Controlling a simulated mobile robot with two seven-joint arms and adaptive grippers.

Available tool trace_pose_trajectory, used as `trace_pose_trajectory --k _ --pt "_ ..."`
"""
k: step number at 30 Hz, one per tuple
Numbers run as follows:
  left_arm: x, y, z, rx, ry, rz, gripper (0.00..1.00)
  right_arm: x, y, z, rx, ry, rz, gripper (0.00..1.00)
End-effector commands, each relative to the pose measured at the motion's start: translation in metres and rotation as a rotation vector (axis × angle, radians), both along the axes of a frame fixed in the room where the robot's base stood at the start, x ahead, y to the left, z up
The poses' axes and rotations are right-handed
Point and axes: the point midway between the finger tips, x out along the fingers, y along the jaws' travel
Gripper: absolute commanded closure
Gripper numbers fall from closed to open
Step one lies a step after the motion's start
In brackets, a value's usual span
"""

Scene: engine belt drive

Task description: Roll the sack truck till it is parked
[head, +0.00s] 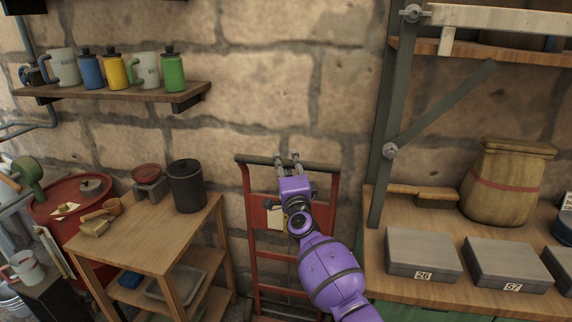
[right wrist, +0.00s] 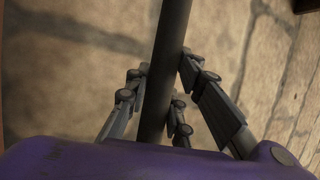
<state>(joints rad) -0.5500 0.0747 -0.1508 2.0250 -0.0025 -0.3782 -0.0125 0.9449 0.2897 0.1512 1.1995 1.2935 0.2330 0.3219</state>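The sack truck (head: 249,205) is a red metal frame with a dark crossbar handle (head: 325,167) on top. It stands upright against or close to the stone wall, between the wooden side table and the workbench. My purple right arm reaches it from below. My right gripper (head: 288,161) is at the middle of the handle. In the right wrist view the dark bar (right wrist: 166,60) runs between the grey fingers of my right gripper (right wrist: 165,62), which close in on it from both sides. The lower part of the truck is partly hidden by my arm. My left gripper is out of view.
A wooden side table (head: 150,237) with a black canister (head: 186,186) stands just left of the truck. A workbench with grey boxes (head: 422,256) and a sack (head: 507,185) stands on the right. A shelf of mugs (head: 115,91) hangs upper left. Little room shows on either side of the truck.

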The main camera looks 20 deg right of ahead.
Motion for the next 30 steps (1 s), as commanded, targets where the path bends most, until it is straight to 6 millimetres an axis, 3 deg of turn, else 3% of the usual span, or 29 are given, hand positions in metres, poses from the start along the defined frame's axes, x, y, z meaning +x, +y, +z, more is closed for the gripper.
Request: trace_pose_trajectory --k 4,17,30 --pt "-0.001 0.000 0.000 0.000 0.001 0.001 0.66 0.000 -0.003 0.005 0.000 -0.007 -0.004 0.60" --pt "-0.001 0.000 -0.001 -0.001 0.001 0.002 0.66 -0.009 0.003 -0.002 0.006 -0.002 0.002 0.60" --pt "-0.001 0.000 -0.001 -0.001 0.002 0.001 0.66 -0.092 0.016 -0.021 0.003 -0.004 -0.003 0.60"
